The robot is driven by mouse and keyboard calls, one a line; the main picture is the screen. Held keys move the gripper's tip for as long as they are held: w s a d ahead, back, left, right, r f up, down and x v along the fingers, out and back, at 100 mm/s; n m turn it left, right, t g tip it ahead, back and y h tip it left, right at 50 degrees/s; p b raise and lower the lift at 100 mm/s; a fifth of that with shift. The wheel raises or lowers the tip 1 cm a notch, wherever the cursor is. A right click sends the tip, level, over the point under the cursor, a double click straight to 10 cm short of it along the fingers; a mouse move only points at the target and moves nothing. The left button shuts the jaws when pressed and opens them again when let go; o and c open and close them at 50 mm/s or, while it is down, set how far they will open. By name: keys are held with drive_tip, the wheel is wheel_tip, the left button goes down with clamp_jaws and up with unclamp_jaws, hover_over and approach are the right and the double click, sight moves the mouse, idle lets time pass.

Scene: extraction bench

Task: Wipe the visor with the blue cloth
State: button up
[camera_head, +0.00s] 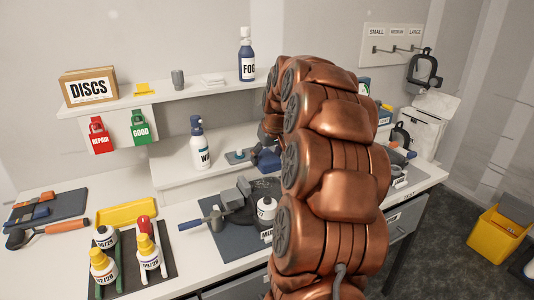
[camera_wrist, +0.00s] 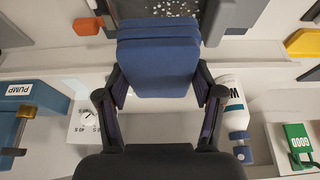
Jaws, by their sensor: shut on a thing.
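My gripper (camera_wrist: 159,92) is shut on the blue cloth (camera_wrist: 158,60), a thick folded blue pad between the two dark fingers in the wrist view. A dark panel with white specks (camera_wrist: 152,8), which looks like the visor, shows at the top edge of the wrist view, just beyond the cloth. Most of it is cut off or covered by the cloth, and I cannot tell whether the two touch.
A white spray bottle (camera_head: 199,148) stands on the raised shelf and shows right of my gripper in the wrist view (camera_wrist: 231,105). A blue pump (camera_wrist: 32,100) is at left. A vise (camera_head: 236,202), dropper bottles (camera_head: 103,267) and a yellow tray (camera_head: 127,213) occupy the bench.

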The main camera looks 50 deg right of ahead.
drive_tip(key=shift+f, duration=0.45)
drive_tip(key=shift+w+d+r, duration=0.3)
drive_tip(key=shift+w+r, duration=0.2)
drive_tip(key=shift+w, duration=0.35)
drive_tip(key=shift+w+d+r, duration=0.25)
drive_tip(key=shift+w+r, duration=0.2)
drive_tip(key=shift+w, duration=0.35)
drive_tip(key=shift+f+b, duration=0.65)
drive_tip(key=shift+f, duration=2.25)
drive_tip(key=shift+f+b, duration=0.65)
drive_tip(key=shift+f, duration=0.4)
drive_tip(key=shift+s, duration=0.1)
